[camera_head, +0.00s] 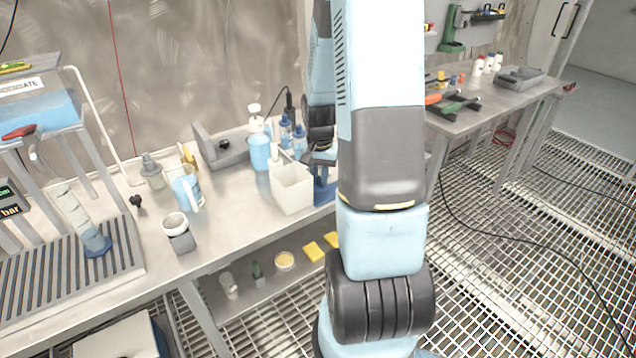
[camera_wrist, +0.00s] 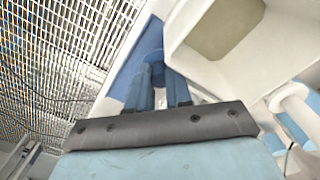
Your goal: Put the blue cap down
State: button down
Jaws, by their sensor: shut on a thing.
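My gripper (camera_wrist: 160,78) points away from the camera in the wrist view, with its two blue fingers close together. A small round blue thing, which looks like the blue cap (camera_wrist: 152,58), sits at the fingertips, and the gripper is shut on it. The fingers hide part of it. A flat blue surface (camera_wrist: 122,72) lies just beyond and left of the cap; I cannot tell if they touch. In the head view my arm hides most of the gripper, and I cannot make out the cap there.
An open white bin (camera_head: 291,190) stands on the bench beside my gripper; it also fills the upper right of the wrist view (camera_wrist: 262,68). Bottles with blue parts (camera_head: 285,130) stand behind it. A jug (camera_head: 186,188) is to the left. Grating floor lies beyond the bench edge.

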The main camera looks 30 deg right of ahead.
jog(key=shift+s+d+f, duration=0.15)
jog(key=shift+f, duration=0.95)
jog(key=c, duration=1.3)
grip_release()
jog(key=shift+f, duration=0.1)
notch_tip(320, 180, up, 12)
jog(key=s+a+r+n+t, duration=0.1)
jog(key=s+a+r+n, duration=0.15)
jog(key=a+r, duration=0.35)
jog(key=s+a+r+n+t, duration=0.2)
jog(key=s+a+r, duration=0.1)
jog(key=r, duration=0.4)
jog(key=s+a+r+n+t, duration=0.1)
jog(key=s+a+r, duration=0.1)
jog(key=s, duration=0.2)
jog(key=s+a+r+n, duration=0.1)
jog(key=s+a+r, duration=0.2)
jog(key=s, duration=0.1)
jog(key=s+a+r+n+t, duration=0.1)
jog(key=s+a+r+n, duration=0.1)
jog(key=s, duration=0.1)
jog(key=shift+s+a+r+t, duration=0.25)
jog(key=shift+s+a+t, duration=0.05)
jog(key=shift+s+a, duration=0.1)
